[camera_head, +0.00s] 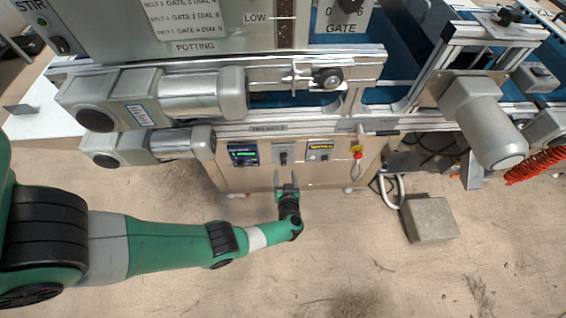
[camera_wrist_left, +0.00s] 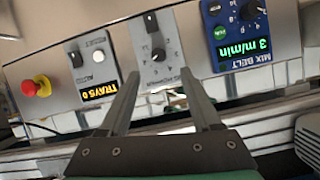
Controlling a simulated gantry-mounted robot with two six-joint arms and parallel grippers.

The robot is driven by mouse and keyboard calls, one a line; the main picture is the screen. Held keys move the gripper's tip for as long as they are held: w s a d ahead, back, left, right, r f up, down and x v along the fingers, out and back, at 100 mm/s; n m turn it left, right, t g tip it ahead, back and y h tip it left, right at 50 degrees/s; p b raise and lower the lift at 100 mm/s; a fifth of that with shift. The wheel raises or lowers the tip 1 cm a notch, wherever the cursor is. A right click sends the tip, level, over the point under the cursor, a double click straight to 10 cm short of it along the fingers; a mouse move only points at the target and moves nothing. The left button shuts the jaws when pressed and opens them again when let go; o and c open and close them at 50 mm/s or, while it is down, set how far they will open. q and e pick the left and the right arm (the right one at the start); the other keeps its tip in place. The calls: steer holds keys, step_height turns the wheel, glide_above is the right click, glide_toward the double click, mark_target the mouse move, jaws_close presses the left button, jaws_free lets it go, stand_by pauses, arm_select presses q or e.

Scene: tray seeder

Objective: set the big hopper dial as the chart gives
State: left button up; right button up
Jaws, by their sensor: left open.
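The printed chart (camera_head: 188,18), headed by rows of belt, gate and dial values and marked POTTING below, is partly cut off at the top. The GATE dial plate (camera_head: 341,20) with 0 and 6 shows beside it, its black knob (camera_head: 350,4) cut by the picture's edge. My left gripper (camera_head: 287,180) is open and empty, low in front of the control panel. In the left wrist view its fingers (camera_wrist_left: 160,75) point at a grey dial plate (camera_wrist_left: 146,32) with a black knob (camera_wrist_left: 157,53), apart from it. Its label is unreadable.
A blue MIX BELT box (camera_wrist_left: 233,30) reads 3 m/min beside the grey plate. A TRAYS counter (camera_wrist_left: 97,90) and a red emergency button (camera_wrist_left: 42,86) are on the other side. Motors (camera_head: 203,93) overhang the panel. A grey block (camera_head: 429,219) lies on the floor.

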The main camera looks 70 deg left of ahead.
mark_target(284, 159)
arm_select(q)
steer(key=b+x, duration=0.5)
steer(key=x, duration=0.3)
steer(key=shift+w+a+f, duration=0.2)
steer(key=shift+f, duration=0.1)
steer(key=shift+w+a, duration=0.2)
steer(key=shift+a, duration=0.1)
steer(key=shift+r, duration=0.1)
jaws_close()
